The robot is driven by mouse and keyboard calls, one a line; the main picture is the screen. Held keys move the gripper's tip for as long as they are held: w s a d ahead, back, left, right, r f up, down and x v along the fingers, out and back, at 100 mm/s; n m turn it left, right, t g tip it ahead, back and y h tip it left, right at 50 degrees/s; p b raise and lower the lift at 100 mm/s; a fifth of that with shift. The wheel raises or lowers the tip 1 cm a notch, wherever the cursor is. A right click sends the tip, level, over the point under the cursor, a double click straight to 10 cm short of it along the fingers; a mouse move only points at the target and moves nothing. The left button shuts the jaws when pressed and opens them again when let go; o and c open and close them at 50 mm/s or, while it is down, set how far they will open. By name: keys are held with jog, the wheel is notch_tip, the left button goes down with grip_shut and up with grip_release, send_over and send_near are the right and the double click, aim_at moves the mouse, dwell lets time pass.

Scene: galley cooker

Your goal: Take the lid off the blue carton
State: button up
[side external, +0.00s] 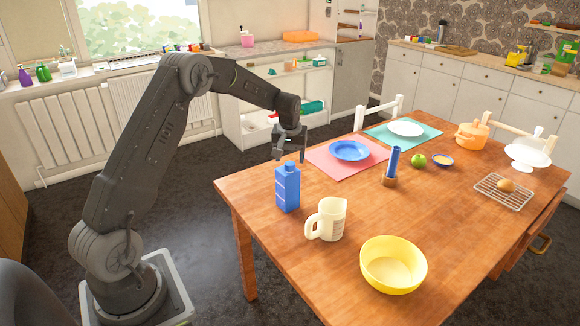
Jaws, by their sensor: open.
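The blue carton (288,190) stands upright near the left edge of the wooden table. Its small blue lid (291,167) sits on top of it. My gripper (290,159) points down, with its fingertips apart and nothing seen between them. In this view the fingers show just above and around the height of the lid. From this one angle I cannot tell whether the gripper is directly over the lid or behind it. No contact is visible.
A cream measuring jug (327,219) stands close to the right of the carton, with a yellow bowl (393,265) nearer the front. A blue plate (350,151) on a pink mat (322,162) lies behind. A blue cylinder (393,162) stands upright in a brown holder.

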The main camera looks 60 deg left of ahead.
aim_at(290, 166)
jog(key=shift+a+f, duration=0.15)
jog(key=shift+f, duration=1.25)
jog(key=shift+c, duration=0.4)
jog(key=c, duration=0.9)
